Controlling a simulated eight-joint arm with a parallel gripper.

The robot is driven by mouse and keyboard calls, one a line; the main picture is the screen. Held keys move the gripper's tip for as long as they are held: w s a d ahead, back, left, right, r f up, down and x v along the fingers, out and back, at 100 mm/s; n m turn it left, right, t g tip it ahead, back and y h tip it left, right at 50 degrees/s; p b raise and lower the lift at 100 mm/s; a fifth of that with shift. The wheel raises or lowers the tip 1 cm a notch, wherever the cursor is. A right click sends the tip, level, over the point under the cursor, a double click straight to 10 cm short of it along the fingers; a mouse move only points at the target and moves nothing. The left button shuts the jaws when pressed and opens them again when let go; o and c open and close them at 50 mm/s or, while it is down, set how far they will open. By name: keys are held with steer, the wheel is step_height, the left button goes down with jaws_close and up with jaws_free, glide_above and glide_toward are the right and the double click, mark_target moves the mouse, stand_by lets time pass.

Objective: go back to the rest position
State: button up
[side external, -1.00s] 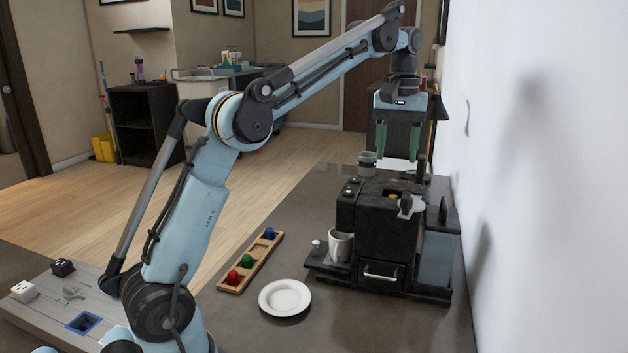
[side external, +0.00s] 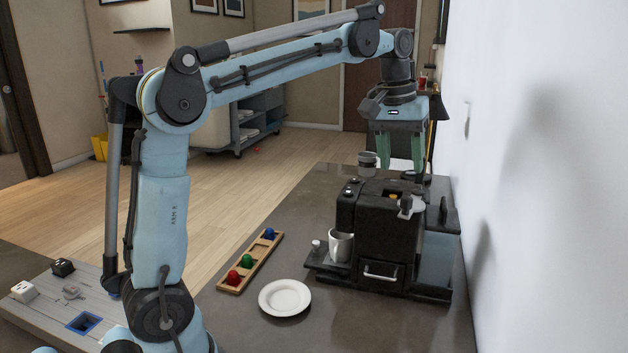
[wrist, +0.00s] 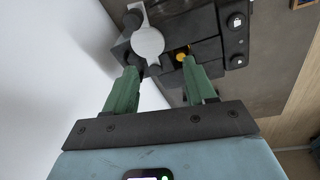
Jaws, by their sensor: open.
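My gripper (side external: 401,168) has green fingers and hangs pointing down behind and above the black coffee machine (side external: 372,230). It is open, and nothing shows between its fingers. In the wrist view my gripper (wrist: 160,82) has its fingers spread apart. Beyond them the top of the coffee machine (wrist: 205,22) shows, with a round grey lever part (wrist: 147,43) and a yellow-orange piece (wrist: 181,57) in an opening.
A white mug (side external: 340,246) stands on the machine's tray. A white plate (side external: 285,297) and a wooden holder (side external: 252,262) with red, green and blue capsules lie on the counter. A grey container (side external: 367,162) stands behind the machine. The white wall (side external: 545,200) is close on the right.

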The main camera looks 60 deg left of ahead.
steer(key=s+d+f+m+t, duration=0.2)
steer(key=s+d+f+m, duration=0.1)
steer(key=s+f, duration=0.4)
steer(key=s+d+f+m+t, duration=0.3)
steer(key=s+f, duration=0.4)
steer(key=shift+s+f, duration=0.3)
steer(key=shift+s, duration=0.05)
